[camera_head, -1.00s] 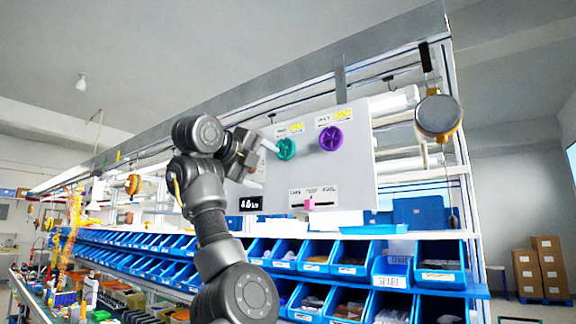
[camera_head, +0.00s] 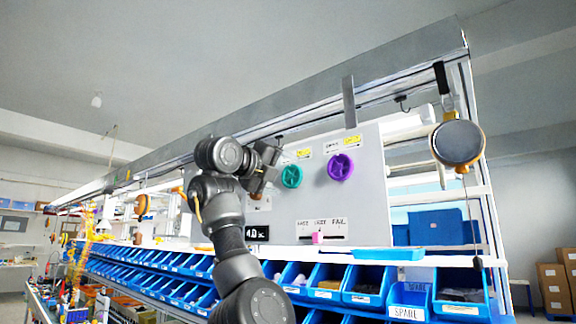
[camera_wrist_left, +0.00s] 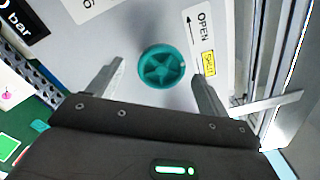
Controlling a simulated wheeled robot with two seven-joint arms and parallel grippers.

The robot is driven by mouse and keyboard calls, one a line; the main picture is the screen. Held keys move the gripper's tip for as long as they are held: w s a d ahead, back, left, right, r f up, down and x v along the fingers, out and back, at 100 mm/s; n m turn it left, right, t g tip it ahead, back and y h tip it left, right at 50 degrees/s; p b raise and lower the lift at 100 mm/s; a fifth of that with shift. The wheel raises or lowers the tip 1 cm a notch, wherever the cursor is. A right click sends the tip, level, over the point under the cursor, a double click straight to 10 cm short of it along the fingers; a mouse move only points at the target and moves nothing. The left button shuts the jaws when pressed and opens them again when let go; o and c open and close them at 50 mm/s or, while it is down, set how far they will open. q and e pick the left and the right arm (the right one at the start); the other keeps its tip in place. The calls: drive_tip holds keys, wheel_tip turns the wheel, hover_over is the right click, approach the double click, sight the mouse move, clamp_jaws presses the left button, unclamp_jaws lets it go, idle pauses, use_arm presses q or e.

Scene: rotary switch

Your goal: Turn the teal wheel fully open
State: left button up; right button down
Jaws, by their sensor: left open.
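The teal wheel (camera_head: 291,176) is a round, spoked knob on the upright grey panel, left of a purple wheel (camera_head: 340,167). My left gripper (camera_head: 268,167) is just left of the teal wheel in the head view, its fingertips hard to make out. In the left wrist view, the teal wheel (camera_wrist_left: 164,66) lies between the two spread fingers of my left gripper (camera_wrist_left: 155,75). The fingers look apart from its rim; their depth is hard to tell. A label with OPEN, an arrow and a yellow SHUT tag (camera_wrist_left: 208,64) is beside it. My right gripper is out of view.
The panel (camera_head: 365,215) also carries a pink slider (camera_head: 317,238) and a black display (camera_head: 256,233). Rows of blue bins (camera_head: 365,285) stand below. A round hanging gauge-like object (camera_head: 457,142) is to the right.

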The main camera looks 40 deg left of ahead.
use_arm(q)
drive_tip(key=shift+w+r+p, duration=0.2)
drive_tip(key=shift+w+p, duration=0.2)
drive_tip(key=shift+w, duration=0.45)
drive_tip(key=shift+w+f, duration=0.15)
